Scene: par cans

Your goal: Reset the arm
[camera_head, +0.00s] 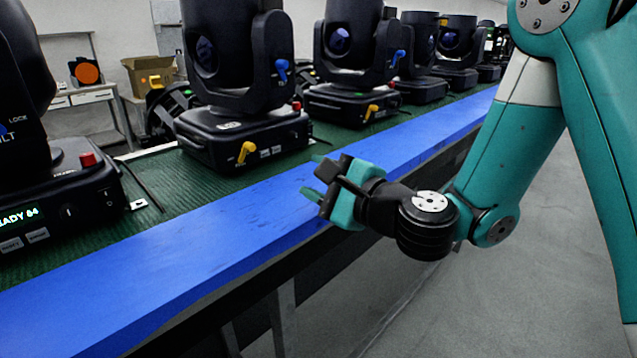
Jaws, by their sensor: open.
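My gripper (314,178) is in the middle of the view, at the end of my teal arm. It is open and nothing shows between its fingers. Its fingertips point left, over or just beside the blue edge strip (215,230) of the long bench; I cannot tell whether they touch it. My arm reaches in from the upper right, bent at a dark wrist joint. The nearest par can in front of my gripper (240,135) stands upright on the bench, a little beyond the fingertips and apart from them.
More black par cans stand in a row on the green bench top (172,188), one close at the left (72,195) and others receding right, such as one behind (350,95). A cardboard box (152,72) is at the back left. Grey floor (520,270) at the right is clear.

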